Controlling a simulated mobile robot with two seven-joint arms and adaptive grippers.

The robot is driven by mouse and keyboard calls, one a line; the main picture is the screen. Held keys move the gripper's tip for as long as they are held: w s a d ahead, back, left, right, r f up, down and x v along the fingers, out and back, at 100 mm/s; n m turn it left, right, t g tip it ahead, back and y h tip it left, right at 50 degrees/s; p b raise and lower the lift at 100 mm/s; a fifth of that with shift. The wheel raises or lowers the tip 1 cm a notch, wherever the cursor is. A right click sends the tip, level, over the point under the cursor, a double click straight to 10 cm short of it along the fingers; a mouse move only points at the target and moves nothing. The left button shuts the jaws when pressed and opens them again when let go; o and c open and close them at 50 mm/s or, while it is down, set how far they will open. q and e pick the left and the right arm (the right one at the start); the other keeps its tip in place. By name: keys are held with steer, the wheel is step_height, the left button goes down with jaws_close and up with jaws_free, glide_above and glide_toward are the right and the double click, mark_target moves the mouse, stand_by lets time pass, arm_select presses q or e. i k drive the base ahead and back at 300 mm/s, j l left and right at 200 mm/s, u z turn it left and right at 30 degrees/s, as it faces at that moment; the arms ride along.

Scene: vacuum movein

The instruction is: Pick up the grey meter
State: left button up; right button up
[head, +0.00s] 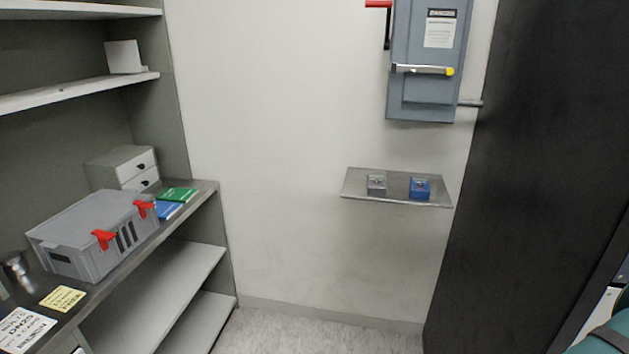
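The grey meter (376,186) is a small grey box on the left part of a small wall shelf (355,190). A similar blue box (420,188) sits to its right on the same shelf, with a gap between them. Neither of my grippers shows in the head view, and nothing is seen touching the grey meter.
A grey-blue electrical cabinet (425,95) hangs on the wall above the small shelf. A dark panel (510,170) stands close on the right. Shelving on the left holds a grey case (85,235) with red latches. The floor (320,332) below the small shelf is clear.

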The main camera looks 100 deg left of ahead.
mark_target(376, 186)
steer(key=u, duration=2)
steer(key=l+u, duration=0.15)
steer(key=u, duration=0.3)
steer(key=l+u, duration=0.1)
steer(key=u, duration=0.3)
steer(key=z, duration=0.4)
steer(key=i+j+z, duration=0.1)
steer(key=z, duration=0.3)
steer(key=i+j+z, duration=0.1)
steer(key=z, duration=0.3)
steer(key=j+z, duration=0.95)
steer(key=j, duration=0.3)
steer(key=j+z, duration=0.2)
steer(key=j, duration=0.8)
steer(key=k, duration=0.05)
